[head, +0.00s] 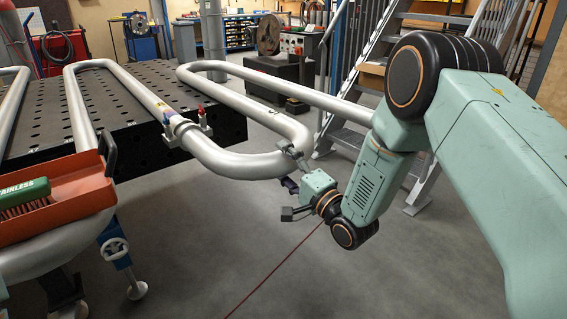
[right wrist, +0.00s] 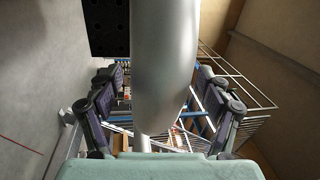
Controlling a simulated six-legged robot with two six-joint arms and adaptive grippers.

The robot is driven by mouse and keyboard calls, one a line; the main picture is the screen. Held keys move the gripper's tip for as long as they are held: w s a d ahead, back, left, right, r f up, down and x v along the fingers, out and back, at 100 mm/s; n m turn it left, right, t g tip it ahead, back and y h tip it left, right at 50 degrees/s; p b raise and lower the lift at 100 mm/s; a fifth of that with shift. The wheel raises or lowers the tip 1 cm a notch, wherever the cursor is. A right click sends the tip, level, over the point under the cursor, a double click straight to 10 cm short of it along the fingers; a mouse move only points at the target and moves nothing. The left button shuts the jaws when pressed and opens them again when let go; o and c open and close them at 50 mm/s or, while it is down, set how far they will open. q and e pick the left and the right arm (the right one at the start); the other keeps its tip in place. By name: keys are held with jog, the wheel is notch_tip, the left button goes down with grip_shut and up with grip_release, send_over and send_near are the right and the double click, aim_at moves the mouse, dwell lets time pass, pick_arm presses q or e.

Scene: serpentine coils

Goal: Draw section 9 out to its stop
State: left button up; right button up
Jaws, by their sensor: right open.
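A silver serpentine tube (head: 225,160) runs in long bends over the black perforated table (head: 140,88) and overhangs its right edge. I see no number marking section 9. A clamp collar with a red part (head: 187,130) sits around the tube near the table edge. My right gripper (head: 292,168) is at the outer bend over the floor. In the right wrist view its open fingers stand on either side of the tube (right wrist: 164,60), with gaps visible on both sides. I cannot tell how deep the tube sits between them. My left gripper is not in view.
An orange-red tray (head: 60,200) with a green brush (head: 25,197) is at the left. A blue-legged stand (head: 118,250) is beneath. Grey metal stairs (head: 420,170) rise behind my right arm. The floor in front is open, crossed by a thin red line (head: 275,268).

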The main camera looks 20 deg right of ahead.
jog(key=v, duration=1.1)
jog(key=shift+s, duration=0.25)
jog(key=shift+d+f, duration=0.1)
jog(key=x, duration=1.1)
jog(key=shift+w, duration=0.25)
jog(key=shift+w+a, duration=0.3)
jog(key=shift+w, duration=0.3)
